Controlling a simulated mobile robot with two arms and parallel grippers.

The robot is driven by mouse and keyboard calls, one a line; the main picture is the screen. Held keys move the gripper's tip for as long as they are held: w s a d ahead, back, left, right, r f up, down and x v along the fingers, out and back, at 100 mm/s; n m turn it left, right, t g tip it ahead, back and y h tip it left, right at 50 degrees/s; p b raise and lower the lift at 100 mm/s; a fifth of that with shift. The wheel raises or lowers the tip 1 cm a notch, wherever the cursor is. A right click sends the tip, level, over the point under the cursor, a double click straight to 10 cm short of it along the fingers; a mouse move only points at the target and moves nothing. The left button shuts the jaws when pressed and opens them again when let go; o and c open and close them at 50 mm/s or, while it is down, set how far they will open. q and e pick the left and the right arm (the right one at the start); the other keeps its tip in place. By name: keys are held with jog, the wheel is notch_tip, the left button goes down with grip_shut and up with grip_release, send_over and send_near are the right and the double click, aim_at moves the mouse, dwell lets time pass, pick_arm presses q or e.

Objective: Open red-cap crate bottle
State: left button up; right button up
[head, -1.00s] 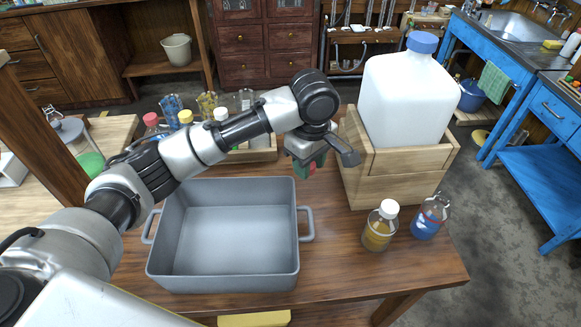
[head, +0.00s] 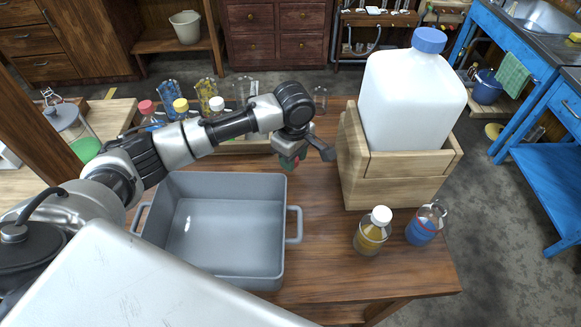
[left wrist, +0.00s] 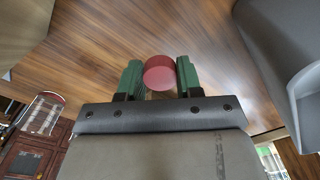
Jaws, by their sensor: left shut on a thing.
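A bottle with a red cap (head: 146,107) stands in the low wooden crate behind my left arm, beside a yellow-capped (head: 181,105) and a white-capped bottle (head: 217,104). Its body is mostly hidden by the arm. My left gripper (head: 291,160) is above the table between the grey basin and the big wooden box. In the left wrist view its green fingers (left wrist: 159,78) are shut on a round red cap-like thing (left wrist: 159,73). I cannot tell whether anything hangs beneath it. My right gripper is not in view.
The grey basin (head: 225,275) stands front left. The wooden box (head: 400,184) holding a white jug (head: 410,105) is at right. An amber bottle (head: 372,235) and a blue bottle (head: 423,228) stand before it. A clear glass vessel (head: 320,98) is at the back edge.

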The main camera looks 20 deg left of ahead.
aim_at(293, 174)
pick_arm(q)
notch_tip(293, 174, down, 4)
jog(key=shift+f, duration=0.15)
dwell(0.3)
jog(key=o, duration=1)
